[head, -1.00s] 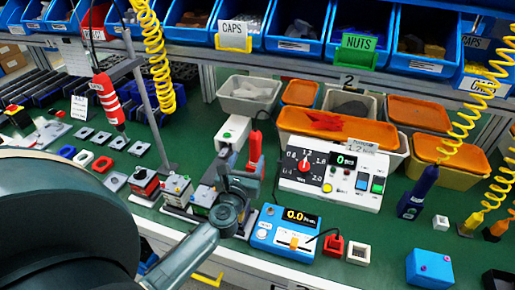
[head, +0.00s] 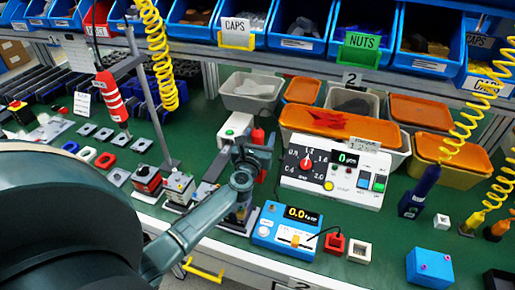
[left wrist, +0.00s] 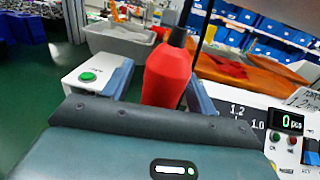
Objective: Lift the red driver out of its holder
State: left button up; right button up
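The red driver (head: 258,136) stands upright at the middle of the bench, mostly hidden behind my left gripper (head: 252,158) in the head view. In the left wrist view the red driver (left wrist: 168,76) stands between the two blue-grey fingers of the left gripper (left wrist: 160,88). A gap shows between the driver and the left finger; the right finger is close beside it, and I cannot tell if it touches. The driver's holder is hidden behind the gripper. My right gripper is not in view.
A white box with a green button (head: 237,126) stands just left of the driver. A white control panel (head: 335,178) is close on the right. A blue meter (head: 287,226) lies in front. Another red tool (head: 110,96) hangs at the left from a post (head: 151,95).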

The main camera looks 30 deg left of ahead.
pick_arm(q)
grip_shut()
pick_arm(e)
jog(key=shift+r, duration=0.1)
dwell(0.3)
pick_arm(q)
jog(key=shift+r+p, duration=0.35)
jog(key=shift+r, duration=0.25)
notch_tip(320, 180, up, 9)
jog(key=p, duration=0.1)
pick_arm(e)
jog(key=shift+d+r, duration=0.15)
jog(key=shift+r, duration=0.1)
pick_arm(q)
jog(key=c, duration=0.6)
grip_release()
grip_shut()
